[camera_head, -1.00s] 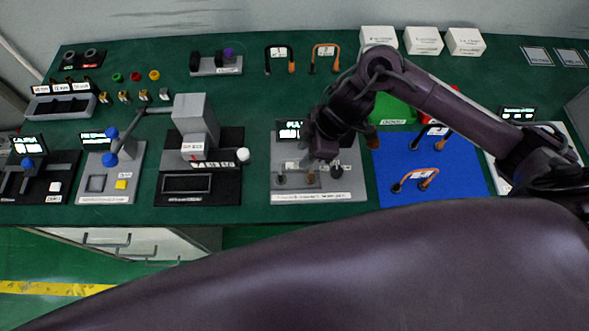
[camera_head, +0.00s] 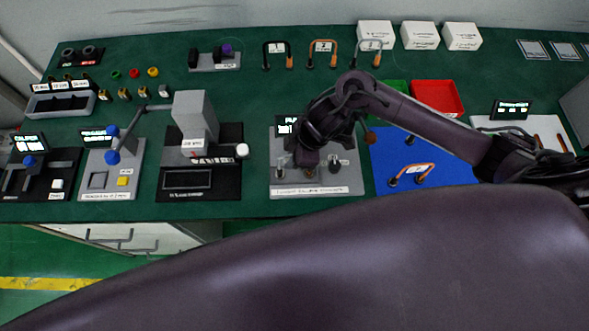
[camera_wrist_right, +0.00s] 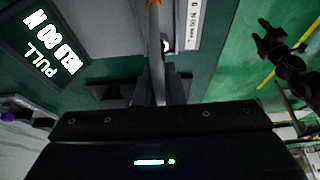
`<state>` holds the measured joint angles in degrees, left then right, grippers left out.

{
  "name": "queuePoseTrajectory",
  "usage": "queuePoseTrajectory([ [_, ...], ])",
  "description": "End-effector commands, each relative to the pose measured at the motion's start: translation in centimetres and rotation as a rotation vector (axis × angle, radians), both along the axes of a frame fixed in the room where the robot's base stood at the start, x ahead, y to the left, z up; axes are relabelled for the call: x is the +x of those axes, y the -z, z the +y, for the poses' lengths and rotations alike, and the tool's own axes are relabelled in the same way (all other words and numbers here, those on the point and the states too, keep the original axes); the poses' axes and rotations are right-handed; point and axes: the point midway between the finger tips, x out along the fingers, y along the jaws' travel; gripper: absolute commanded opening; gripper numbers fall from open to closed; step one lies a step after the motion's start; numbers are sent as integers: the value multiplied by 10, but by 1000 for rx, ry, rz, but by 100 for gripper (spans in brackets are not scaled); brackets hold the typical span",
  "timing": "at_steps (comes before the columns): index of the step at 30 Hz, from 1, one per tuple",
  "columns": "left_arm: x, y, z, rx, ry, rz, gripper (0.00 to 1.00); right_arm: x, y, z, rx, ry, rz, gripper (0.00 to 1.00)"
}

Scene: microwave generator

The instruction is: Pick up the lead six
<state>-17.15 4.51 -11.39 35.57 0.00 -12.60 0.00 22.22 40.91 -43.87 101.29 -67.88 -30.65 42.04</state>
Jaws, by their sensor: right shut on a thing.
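In the head view my right gripper (camera_head: 309,165) points down at the grey pull-test station (camera_head: 345,188). In the right wrist view it is shut on an orange and dark lead (camera_wrist_right: 154,30); its number cannot be read. An orange arched lead (camera_head: 411,174) lies on the blue mat (camera_head: 455,168); its label is too small to read. A dark end (camera_head: 410,140) of another lead shows beside my right arm, which hides the rest. A dark gripper-like shape (camera_wrist_right: 280,45) in the wrist view seems to be my left gripper; its jaws are unclear.
Three arched leads stand at the back: a left one (camera_head: 277,50), a middle one (camera_head: 322,52) and a right one (camera_head: 369,50). A red tray (camera_head: 438,97) and white boxes (camera_head: 420,36) are behind my arm. My large arm link covers the front right.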

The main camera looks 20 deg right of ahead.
Motion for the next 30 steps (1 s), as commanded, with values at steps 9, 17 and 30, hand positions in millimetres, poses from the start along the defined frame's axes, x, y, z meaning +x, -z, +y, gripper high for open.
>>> queuePoseTrajectory([
  [9, -2, 0, 1, 1, 0, 3, 52, 0, -1, 0, 1, 0, -1, 0],
  [17, -2, 1, 1, 1, 1, 3, 52, 2, -21, 1, 3, -2, -5, 0],
  [30, -2, -12, 1, 2, 2, 3, 52, 3, -140, -1, -3, -2, -11, 0],
])
